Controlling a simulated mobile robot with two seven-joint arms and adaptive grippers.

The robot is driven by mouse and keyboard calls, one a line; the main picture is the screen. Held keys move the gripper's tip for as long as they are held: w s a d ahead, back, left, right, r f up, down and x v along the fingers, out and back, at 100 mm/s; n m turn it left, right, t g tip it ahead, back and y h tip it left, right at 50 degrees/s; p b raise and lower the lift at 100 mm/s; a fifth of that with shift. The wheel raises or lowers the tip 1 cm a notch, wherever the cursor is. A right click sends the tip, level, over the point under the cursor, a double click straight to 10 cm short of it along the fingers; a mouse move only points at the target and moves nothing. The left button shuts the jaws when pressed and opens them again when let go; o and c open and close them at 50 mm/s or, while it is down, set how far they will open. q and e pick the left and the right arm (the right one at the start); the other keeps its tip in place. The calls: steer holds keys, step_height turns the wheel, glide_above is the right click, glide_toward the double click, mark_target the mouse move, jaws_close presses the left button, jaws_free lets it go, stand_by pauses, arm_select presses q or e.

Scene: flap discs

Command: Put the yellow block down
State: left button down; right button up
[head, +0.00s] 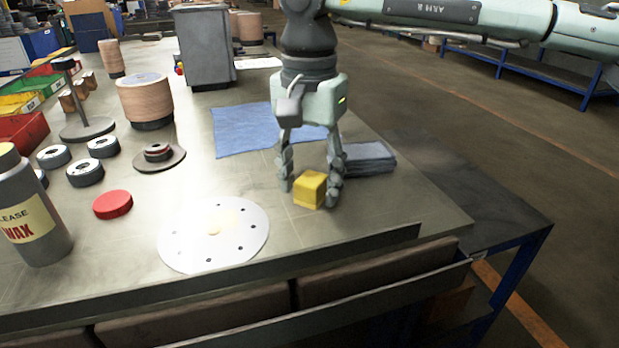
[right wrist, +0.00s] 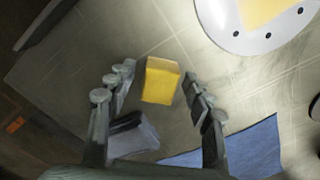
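The yellow block (head: 310,189) is at the front right of the workbench, between the fingertips of my right gripper (head: 311,192). It appears to rest on the bench top, though its underside is hidden. In the right wrist view the yellow block (right wrist: 160,80) shows between the two fingers of my right gripper (right wrist: 159,72), with a narrow gap on each side. The right gripper points down and is open around the block. My left gripper is not in view.
A white round disc with holes (head: 214,234) lies left of the block. A blue cloth (head: 240,130) lies behind, and a folded grey-blue cloth stack (head: 368,158) is close on the right. A red disc (head: 113,204) and wax bottle (head: 35,215) stand left. The bench's raised front edge (head: 350,242) is near.

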mark_target(309, 180)
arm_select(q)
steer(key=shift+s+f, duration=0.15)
arm_select(e)
steer(key=shift+r, duration=0.2)
step_height(309, 180, up, 2)
steer(key=shift+r, duration=0.1)
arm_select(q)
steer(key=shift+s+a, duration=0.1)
arm_select(e)
step_height(309, 180, up, 10)
steer(key=shift+f, duration=0.2)
